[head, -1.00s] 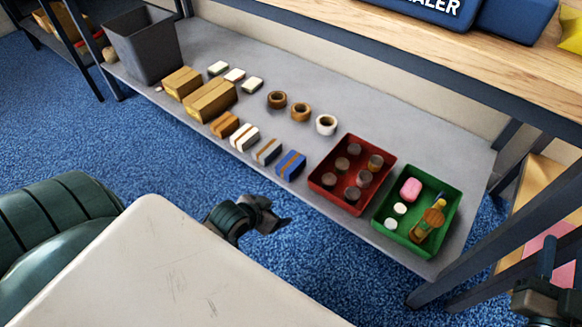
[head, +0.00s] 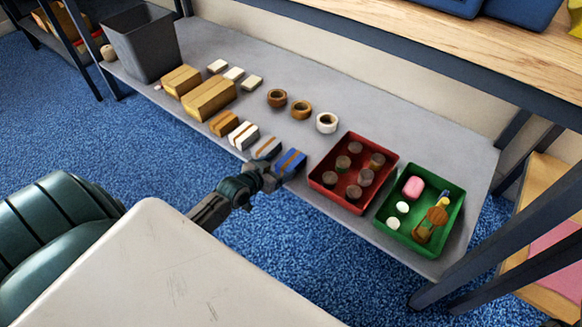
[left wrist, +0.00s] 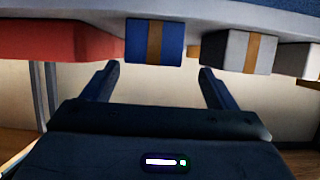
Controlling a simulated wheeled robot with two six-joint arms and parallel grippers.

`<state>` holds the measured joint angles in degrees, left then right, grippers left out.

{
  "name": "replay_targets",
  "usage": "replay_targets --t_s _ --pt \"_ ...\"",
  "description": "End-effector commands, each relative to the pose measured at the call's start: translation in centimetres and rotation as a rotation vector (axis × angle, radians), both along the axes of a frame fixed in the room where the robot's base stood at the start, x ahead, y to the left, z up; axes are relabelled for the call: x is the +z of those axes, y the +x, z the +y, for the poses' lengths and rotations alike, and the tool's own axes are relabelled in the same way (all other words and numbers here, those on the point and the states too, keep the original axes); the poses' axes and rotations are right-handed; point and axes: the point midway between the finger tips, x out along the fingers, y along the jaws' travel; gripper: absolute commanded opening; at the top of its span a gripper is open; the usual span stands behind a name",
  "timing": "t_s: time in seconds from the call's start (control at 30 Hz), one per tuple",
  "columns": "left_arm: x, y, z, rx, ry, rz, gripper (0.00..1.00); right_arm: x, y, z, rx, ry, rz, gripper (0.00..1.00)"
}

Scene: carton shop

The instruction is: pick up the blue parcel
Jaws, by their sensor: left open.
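The blue parcel (head: 293,160), with a brown band around it, lies on the grey lower shelf at the right end of a row of small parcels. My left gripper (head: 270,178) is at the shelf's front edge, just short of the parcel and partly overlapping it in the head view. In the left wrist view, which looks upside down, the blue parcel (left wrist: 138,42) sits ahead of the open, empty jaws (left wrist: 157,82), roughly centred between the fingers. I see no clear contact. My right gripper is not identifiable; only a dark sliver shows at the bottom right.
A grey banded parcel (head: 267,147) lies beside the blue one. A red tray (head: 352,203) of round items stands to its right, then a green tray (head: 385,232). The wooden upper board (head: 420,45) overhangs the shelf (head: 400,150). Tape rolls (head: 301,109) lie behind.

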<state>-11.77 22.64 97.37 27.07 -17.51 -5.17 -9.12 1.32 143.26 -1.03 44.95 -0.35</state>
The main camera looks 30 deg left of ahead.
Motion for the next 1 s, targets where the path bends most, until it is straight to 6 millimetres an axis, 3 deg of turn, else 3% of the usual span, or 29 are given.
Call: replay_targets --t_s 0.5,0.8,0.83,1.0 --pt "-2.2 5.5 -1.3 -0.001 0.0 0.0 0.8 -2.3 0.2 0.0 -0.023 0.03 -0.015 0.36" --pt "-2.2 6.0 -1.3 -0.001 0.001 0.002 0.8 -2.1 0.2 0.0 -0.026 0.033 -0.017 0.36" --pt "-2.2 6.0 -1.3 -0.001 0.001 0.002 0.78 -2.1 0.2 0.0 -0.026 0.033 -0.017 0.36" --pt "-2.2 6.0 -1.3 -0.001 0.001 0.002 0.45 -2.1 0.2 0.0 -0.026 0.033 -0.017 0.36"
